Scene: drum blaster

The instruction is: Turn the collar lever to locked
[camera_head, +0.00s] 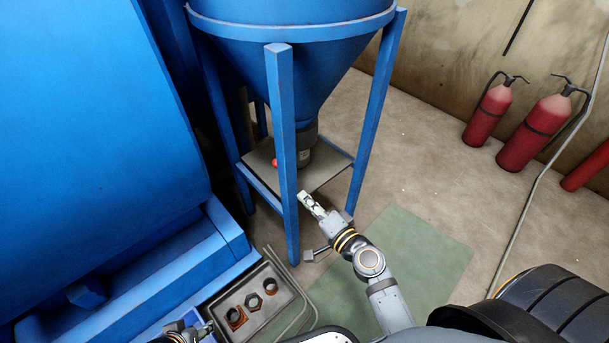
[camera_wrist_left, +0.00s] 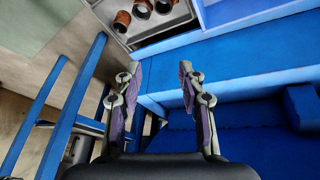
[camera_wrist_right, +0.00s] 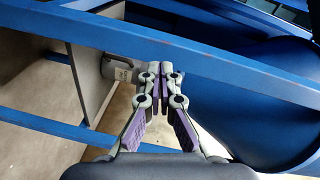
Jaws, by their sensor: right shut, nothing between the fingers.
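The blue hopper cone (camera_head: 315,75) ends in a dark collar (camera_head: 306,150) above a grey plate (camera_head: 325,172). A small red knob (camera_head: 275,162), apparently the lever's end, sticks out left of the collar; the rest of the lever is partly hidden by the front blue leg. My right gripper (camera_head: 306,201) is shut and empty, in front of the plate and near that leg. In the right wrist view its fingertips (camera_wrist_right: 161,72) meet beside a grey cylinder (camera_wrist_right: 122,70); the red knob is not visible there. My left gripper (camera_wrist_left: 160,80) is open and empty, near the tray.
Blue legs (camera_head: 283,150) and rails frame the hopper. A metal tray (camera_head: 292,289) with brown ring-shaped parts stands at the lower left beside the large blue machine (camera_head: 90,130). Red fire extinguishers (camera_head: 535,130) stand by the wall. Green floor (camera_head: 410,255) lies open at right.

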